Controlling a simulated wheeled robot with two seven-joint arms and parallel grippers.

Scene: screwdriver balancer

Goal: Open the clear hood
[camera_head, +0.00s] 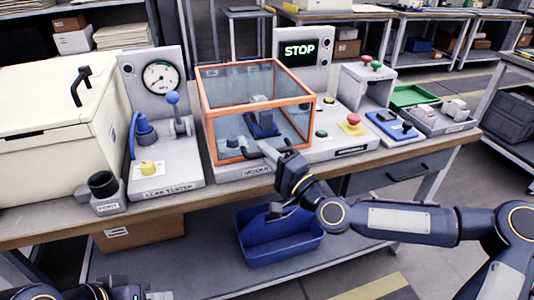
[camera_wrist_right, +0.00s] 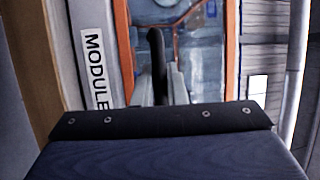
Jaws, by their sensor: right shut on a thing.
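The clear hood (camera_head: 225,127) is a see-through box with an orange frame, standing on a grey base on the bench. It looks closed, its lower front edge down at the base. A blue fixture (camera_head: 263,124) shows inside it. My right gripper (camera_head: 268,150) is at the hood's lower front edge. In the right wrist view its fingers (camera_wrist_right: 161,82) are shut on the dark handle (camera_wrist_right: 156,45) at the hood front. My left gripper (camera_head: 115,290) shows only partly at the bottom left, away from the hood.
A grey gauge station (camera_head: 165,176) stands close left of the hood, with a cream lidded box (camera_head: 40,130) beyond. A STOP panel (camera_head: 300,48) and button station (camera_head: 345,130) stand behind and right. A blue bin (camera_head: 280,240) sits on the shelf below.

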